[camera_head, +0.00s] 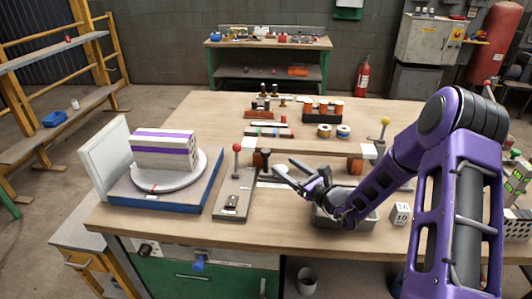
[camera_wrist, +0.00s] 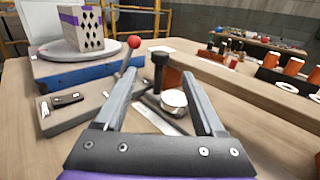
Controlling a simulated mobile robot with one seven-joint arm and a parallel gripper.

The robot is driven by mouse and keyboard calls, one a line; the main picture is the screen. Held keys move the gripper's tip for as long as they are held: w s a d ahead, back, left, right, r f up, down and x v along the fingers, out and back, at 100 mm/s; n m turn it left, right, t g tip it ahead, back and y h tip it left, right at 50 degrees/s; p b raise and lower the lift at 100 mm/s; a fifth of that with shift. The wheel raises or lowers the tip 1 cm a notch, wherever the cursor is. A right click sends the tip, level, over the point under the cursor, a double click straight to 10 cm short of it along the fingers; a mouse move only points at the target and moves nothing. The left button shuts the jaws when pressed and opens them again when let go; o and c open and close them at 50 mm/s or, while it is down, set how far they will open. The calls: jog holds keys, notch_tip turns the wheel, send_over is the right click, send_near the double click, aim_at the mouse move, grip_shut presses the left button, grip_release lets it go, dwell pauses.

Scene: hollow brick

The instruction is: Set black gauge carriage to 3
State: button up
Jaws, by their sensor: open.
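The black gauge carriage, with an upright black post and knob (camera_wrist: 160,72), stands between my open fingers in the wrist view. A round silver-white disc (camera_wrist: 173,100) sits beside the post's lower part. A pale scale strip (camera_wrist: 160,119) lies below it on the table; its marks are too small to read, so I cannot tell the setting. My gripper (camera_wrist: 161,77) is open, one finger to each side of the post, with no clear contact.
A red-knobbed lever (camera_head: 236,148) on a grey base stands left of my gripper. Further left a striped block (camera_head: 165,152) sits on a round turntable. A raised plank (camera_head: 310,146) runs behind my gripper. A grey tray (camera_head: 322,220) lies under my wrist, a white cube (camera_head: 400,213) right of it.

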aim_at(269, 154)
jog(key=x, duration=1)
jog(key=shift+w+a, duration=0.2)
jog(key=shift+w, duration=0.05)
grip_shut()
dwell(0.9)
